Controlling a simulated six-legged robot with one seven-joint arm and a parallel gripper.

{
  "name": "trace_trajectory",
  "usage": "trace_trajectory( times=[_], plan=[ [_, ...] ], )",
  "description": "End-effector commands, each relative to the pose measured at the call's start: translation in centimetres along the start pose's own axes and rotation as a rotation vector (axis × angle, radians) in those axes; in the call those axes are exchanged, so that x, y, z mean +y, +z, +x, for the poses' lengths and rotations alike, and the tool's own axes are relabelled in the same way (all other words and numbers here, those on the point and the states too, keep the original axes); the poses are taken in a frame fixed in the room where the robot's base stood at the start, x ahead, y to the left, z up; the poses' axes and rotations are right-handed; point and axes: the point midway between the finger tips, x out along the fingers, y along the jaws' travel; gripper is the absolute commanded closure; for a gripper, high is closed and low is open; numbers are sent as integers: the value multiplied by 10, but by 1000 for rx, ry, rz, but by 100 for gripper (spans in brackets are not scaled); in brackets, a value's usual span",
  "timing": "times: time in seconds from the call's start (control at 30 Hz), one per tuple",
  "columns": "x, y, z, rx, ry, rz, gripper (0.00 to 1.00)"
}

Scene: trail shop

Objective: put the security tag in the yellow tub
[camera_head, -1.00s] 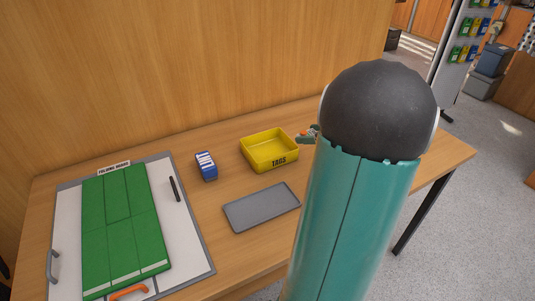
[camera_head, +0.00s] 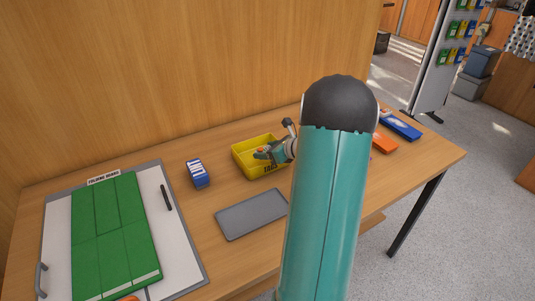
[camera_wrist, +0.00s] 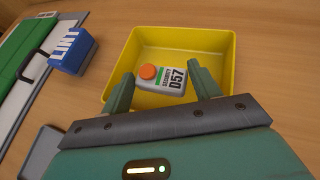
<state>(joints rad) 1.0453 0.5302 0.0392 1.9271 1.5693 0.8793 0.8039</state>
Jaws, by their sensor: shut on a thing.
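The security tag (camera_wrist: 160,78) is grey with an orange button, a green stripe and the print "SECURITY 057". My gripper (camera_wrist: 164,88) is shut on it, one finger on each side, in the wrist view. The yellow tub (camera_wrist: 226,60) lies below and around the tag in that view; whether the tag touches its floor I cannot tell. The tag is hard to make out there, with only a bit of orange showing.
A blue lint box (camera_head: 198,173) stands left of the tub. A grey tray (camera_head: 251,214) lies in front. A green folding board (camera_head: 112,235) lies at left. Orange (camera_head: 384,143) and blue (camera_head: 401,127) items lie right of my arm. A wooden wall (camera_head: 150,80) rises behind.

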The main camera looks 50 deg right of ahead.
Motion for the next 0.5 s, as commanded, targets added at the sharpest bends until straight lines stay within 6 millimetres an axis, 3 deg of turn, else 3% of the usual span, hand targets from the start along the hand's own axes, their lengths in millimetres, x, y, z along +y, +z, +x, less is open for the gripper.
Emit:
trace_trajectory(
  times=[0.1,0.5],
  plan=[
    [0,-14,7,0,0,3,60],
    [0,-18,9,0,0,1,60]
  ],
)
